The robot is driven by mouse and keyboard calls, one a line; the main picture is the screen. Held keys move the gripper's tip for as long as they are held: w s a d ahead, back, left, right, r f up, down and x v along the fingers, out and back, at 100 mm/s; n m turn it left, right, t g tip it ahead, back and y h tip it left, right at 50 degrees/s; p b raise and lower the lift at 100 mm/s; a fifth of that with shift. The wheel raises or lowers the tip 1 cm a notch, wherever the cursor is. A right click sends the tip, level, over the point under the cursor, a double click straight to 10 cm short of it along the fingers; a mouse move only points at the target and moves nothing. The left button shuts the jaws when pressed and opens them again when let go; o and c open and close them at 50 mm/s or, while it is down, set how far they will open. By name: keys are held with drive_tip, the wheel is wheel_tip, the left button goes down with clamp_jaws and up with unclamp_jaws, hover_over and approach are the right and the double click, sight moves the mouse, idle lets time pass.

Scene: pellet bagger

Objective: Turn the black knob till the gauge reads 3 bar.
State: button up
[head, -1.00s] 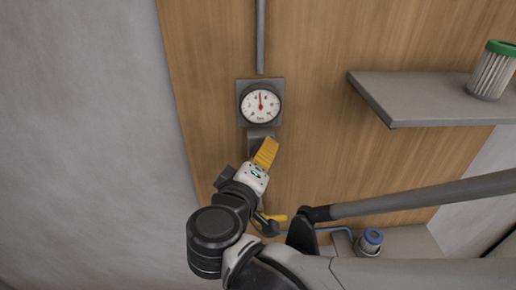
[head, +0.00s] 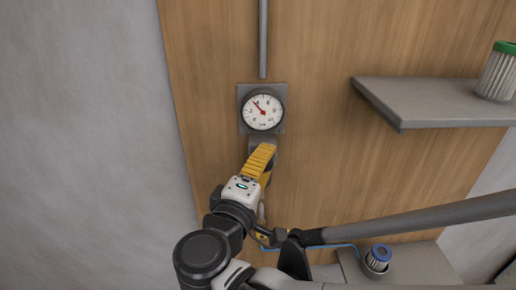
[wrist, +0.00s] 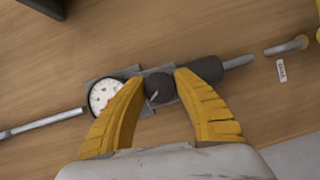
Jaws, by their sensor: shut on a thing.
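The round white gauge (head: 262,112) sits on a grey plate on the wooden panel. Its red needle points up and to the left; the numerals are too small to read surely. In the wrist view the gauge (wrist: 104,97) is partly covered by a finger. The black knob (wrist: 158,86) has a pale mark and lies between the yellow fingers of my gripper (wrist: 158,78), which is shut on it. In the head view my gripper (head: 261,158) is just below the gauge and hides the knob.
A grey pipe (head: 262,40) runs up from the gauge. A grey shelf (head: 440,98) at the right bears a green-topped filter (head: 497,75). A blue-topped filter (head: 377,259) stands low at the right. The panel left of the gauge is bare.

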drive_tip(key=o, duration=1.2)
drive_tip(key=shift+w, duration=0.1)
drive_tip(key=shift+c, duration=0.2)
drive_tip(key=v, duration=1.2)
drive_tip(key=shift+f, duration=0.1)
